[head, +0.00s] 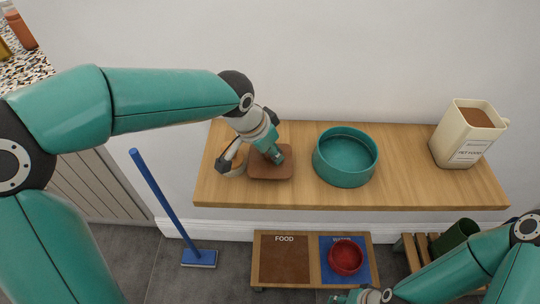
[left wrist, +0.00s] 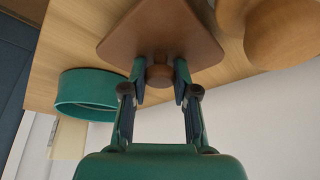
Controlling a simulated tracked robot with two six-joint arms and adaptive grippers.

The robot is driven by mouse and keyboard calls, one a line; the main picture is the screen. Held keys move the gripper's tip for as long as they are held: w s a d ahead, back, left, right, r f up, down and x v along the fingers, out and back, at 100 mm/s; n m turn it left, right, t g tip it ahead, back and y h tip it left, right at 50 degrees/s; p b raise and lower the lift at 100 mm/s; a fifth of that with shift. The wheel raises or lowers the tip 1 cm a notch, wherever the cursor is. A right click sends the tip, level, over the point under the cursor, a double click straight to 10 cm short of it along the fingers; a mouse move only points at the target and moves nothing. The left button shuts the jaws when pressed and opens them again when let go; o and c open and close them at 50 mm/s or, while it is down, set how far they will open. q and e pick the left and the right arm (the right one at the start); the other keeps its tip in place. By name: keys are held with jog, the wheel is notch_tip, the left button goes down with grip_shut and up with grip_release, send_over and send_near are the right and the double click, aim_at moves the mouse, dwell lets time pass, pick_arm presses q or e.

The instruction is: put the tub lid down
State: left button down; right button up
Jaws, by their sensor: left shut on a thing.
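The tub lid (head: 270,170) is a brown, rounded square plate with a knob (left wrist: 160,74). My left gripper (head: 279,158) is shut on the knob; in the left wrist view its fingers (left wrist: 160,78) sit on both sides of it. The lid is flat at or just above the left part of the wooden shelf (head: 300,196); I cannot tell whether it touches. The cream pet food tub (head: 468,132) stands open at the shelf's right end, with brown food inside. My right gripper (head: 352,297) is partly cut off at the bottom edge; its jaws are unclear.
A teal bowl (head: 345,170) stands right of the lid. A round wooden item (head: 236,168) is close on the lid's left, partly hidden by my gripper. Shelf space is free between bowl and tub. Below are a food and water tray (head: 314,240) with a red bowl (head: 346,257), and a blue broom (head: 170,200).

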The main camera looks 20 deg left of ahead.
pick_arm(q)
notch_tip(320, 180, down, 2)
jog(key=c, duration=0.9)
grip_release()
